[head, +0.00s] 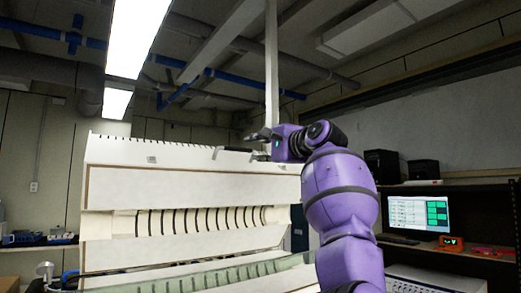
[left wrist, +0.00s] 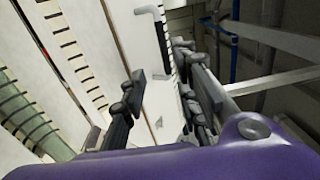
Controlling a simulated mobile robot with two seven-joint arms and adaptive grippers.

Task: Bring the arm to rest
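My left gripper (head: 262,138) is at the end of my raised purple arm in the head view, in front of the upper part of the white freeze dryer (head: 190,186). In the left wrist view the two dark fingers of the left gripper (left wrist: 172,88) stand apart with a gap between them. Nothing is held in that gap. The white body of the freeze dryer (left wrist: 122,40) shows behind and beside the fingers. The head view does not clearly show whether the gripper touches it. My right gripper is in neither view.
A monitor (head: 418,216) stands on a dark shelf at the right, with black boxes (head: 382,166) above it and a red device (head: 450,242) beside it. A vertical pole (head: 271,65) rises behind the gripper. Blue pipes (head: 235,78) run under the ceiling.

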